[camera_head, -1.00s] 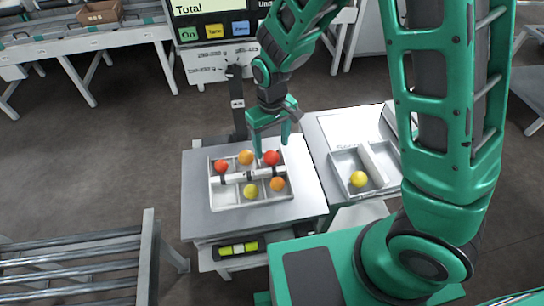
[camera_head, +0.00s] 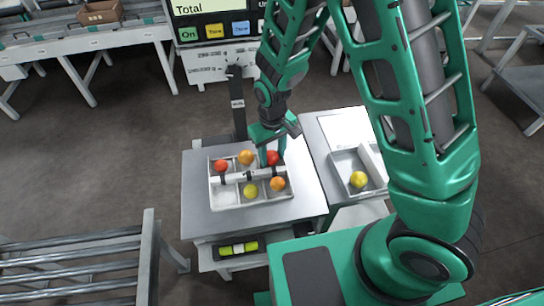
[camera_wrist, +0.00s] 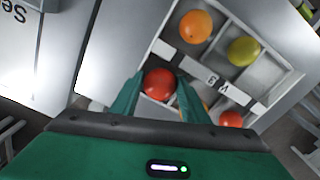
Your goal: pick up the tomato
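A red tomato (camera_head: 273,158) sits in the back right compartment of a white divided tray (camera_head: 228,206). In the wrist view the red tomato (camera_wrist: 159,84) lies between the two green fingers of my gripper (camera_wrist: 160,82). The fingers are open, one on each side of it; I cannot tell whether they touch it. In the head view my gripper (camera_head: 273,150) points down over that compartment and partly hides the tomato.
The tray also holds another red tomato (camera_head: 221,166), orange ones (camera_head: 246,157) (camera_head: 277,184) and a yellow one (camera_head: 250,191). A white label bar crosses the tray. A second tray at right holds a yellow tomato (camera_head: 358,179). A scale display (camera_head: 215,12) stands behind.

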